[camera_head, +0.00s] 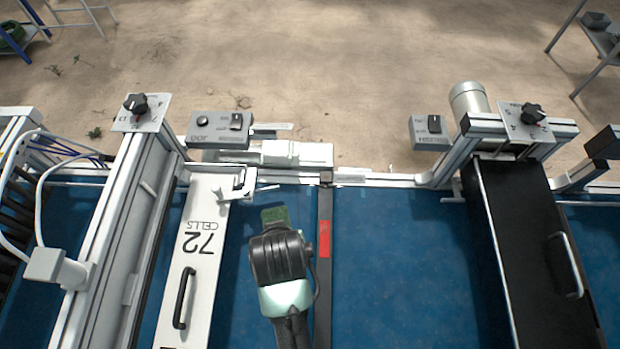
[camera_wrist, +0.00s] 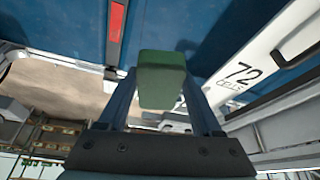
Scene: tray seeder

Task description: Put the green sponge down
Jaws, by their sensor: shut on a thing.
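The green sponge (camera_wrist: 161,80) is a green block between the two fingers of my gripper (camera_wrist: 163,92) in the wrist view. My gripper is shut on it. In the head view the sponge (camera_head: 274,215) shows just past the dark end of my gripper (camera_head: 277,228). It is over the blue surface (camera_head: 385,260), between the white "72 cells" bar and the dark strip with a red mark. I cannot tell whether the sponge touches the surface or is held above it.
The white "72 cells" bar (camera_head: 190,275) with a black handle lies left of my gripper. The dark strip with a red mark (camera_head: 324,238) is close on the right. A black covered unit (camera_head: 530,260) stands farther right. The blue surface between is clear.

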